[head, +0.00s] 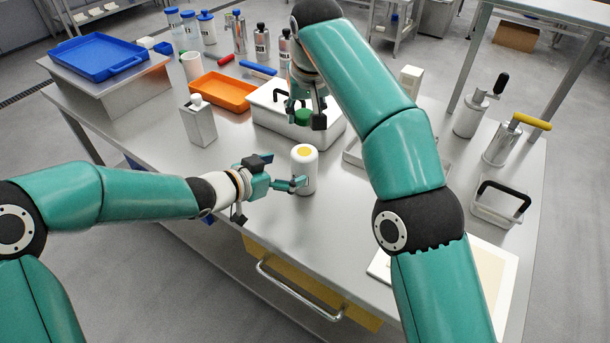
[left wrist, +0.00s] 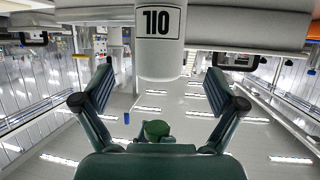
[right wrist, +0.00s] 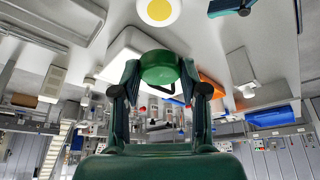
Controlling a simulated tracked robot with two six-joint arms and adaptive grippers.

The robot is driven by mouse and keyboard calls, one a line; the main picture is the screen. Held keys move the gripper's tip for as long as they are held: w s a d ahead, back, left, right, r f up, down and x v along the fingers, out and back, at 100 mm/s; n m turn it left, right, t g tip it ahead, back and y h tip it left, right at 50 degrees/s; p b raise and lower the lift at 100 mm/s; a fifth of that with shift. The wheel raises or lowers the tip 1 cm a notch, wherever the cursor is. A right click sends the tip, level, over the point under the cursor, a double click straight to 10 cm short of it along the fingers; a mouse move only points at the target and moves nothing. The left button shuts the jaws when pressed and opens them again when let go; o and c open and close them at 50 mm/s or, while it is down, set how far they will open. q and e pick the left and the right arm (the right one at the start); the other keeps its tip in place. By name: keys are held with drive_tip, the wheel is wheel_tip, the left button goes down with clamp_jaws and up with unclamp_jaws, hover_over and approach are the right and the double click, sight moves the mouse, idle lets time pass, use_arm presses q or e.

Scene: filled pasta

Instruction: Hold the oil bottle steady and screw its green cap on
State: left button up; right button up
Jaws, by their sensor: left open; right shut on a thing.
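The oil bottle (head: 304,176) is white with a yellow round top and stands upright on the metal table. Its OIL label shows upside down in the left wrist view (left wrist: 158,50), and its yellow top shows at the edge of the right wrist view (right wrist: 158,10). My left gripper (head: 298,184) is open, low at the bottle's left side; its fingers are spread to either side of the bottle, with no clear contact. My right gripper (right wrist: 160,80) is shut on the green cap (right wrist: 160,68). The cap (head: 303,117) is held above and beyond the bottle, apart from it.
A white bin (head: 268,118) stands behind the bottle, with an orange tray (head: 222,92) farther left. A square metal container with a white top (head: 199,125) stands left of them. Metal canisters (head: 501,145) stand at the right. The table between the bottle and the front edge is clear.

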sight(304, 164)
use_arm(q)
drive_tip(key=x, duration=0.7)
drive_tip(key=c, duration=1.8)
use_arm(e)
drive_tip(key=shift+s+f, duration=0.15)
drive_tip(key=shift+f, duration=2.25)
use_arm(q)
drive_tip(key=shift+s, duration=0.1)
use_arm(e)
drive_tip(key=shift+f, duration=0.15)
drive_tip(key=shift+f, duration=0.8)
use_arm(q)
clamp_jaws()
use_arm(e)
drive_tip(key=shift+f, duration=0.55)
